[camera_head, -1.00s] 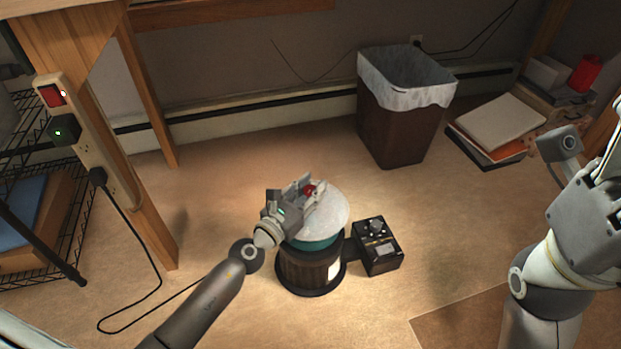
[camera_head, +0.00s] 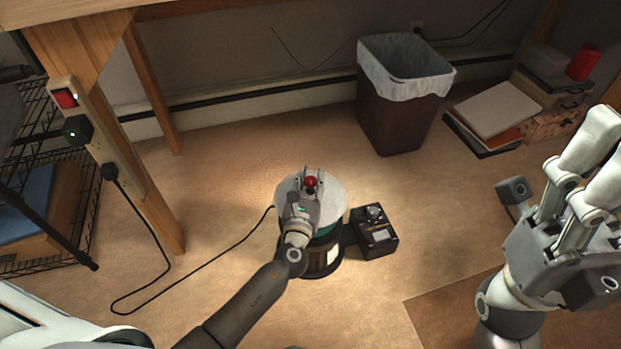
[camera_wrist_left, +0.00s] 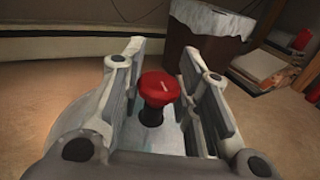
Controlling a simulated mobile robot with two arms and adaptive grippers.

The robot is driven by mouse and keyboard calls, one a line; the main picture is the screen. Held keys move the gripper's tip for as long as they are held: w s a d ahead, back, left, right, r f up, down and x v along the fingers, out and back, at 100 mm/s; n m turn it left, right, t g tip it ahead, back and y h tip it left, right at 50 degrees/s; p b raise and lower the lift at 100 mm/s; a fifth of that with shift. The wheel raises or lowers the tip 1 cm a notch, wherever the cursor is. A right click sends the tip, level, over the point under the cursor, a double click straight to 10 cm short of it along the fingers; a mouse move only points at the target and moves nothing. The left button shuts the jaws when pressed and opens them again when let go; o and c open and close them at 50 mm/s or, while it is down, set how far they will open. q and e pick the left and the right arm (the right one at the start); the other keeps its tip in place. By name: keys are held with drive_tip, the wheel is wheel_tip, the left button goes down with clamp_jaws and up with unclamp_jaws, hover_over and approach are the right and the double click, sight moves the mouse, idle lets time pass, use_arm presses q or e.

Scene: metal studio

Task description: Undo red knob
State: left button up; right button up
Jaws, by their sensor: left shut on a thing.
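The red knob (camera_head: 310,182) sits on a dark stem on top of a round drum-like device with a pale disc top (camera_head: 334,192), a teal band and a dark ribbed base. My left gripper (camera_head: 311,176) is over the disc, its fingers on either side of the knob, shut on it. In the left wrist view the red knob (camera_wrist_left: 160,88) stands upright between the two fingers, with a pale mark on its top; the contact points are not clear. My right gripper (camera_head: 603,150) is at the right edge, away from the device, its fingers apart and empty.
A black control box (camera_head: 374,232) with a dial adjoins the device on the right. A lined brown bin (camera_head: 395,120) stands behind. Books (camera_head: 497,112) and boxes lie at the back right. A wooden table leg and wire shelf (camera_head: 45,240) are at left. A black cord (camera_head: 215,265) crosses the floor.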

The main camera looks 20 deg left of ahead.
idle(0.3)
use_arm(q)
drive_tip(key=o, duration=1)
drive_tip(key=shift+o, duration=0.2)
drive_tip(key=shift+s, duration=0.1)
drive_tip(key=s+d, duration=0.1)
drive_tip(key=s, duration=1)
drive_tip(key=shift+s+d, duration=0.2)
drive_tip(key=shift+s, duration=0.15)
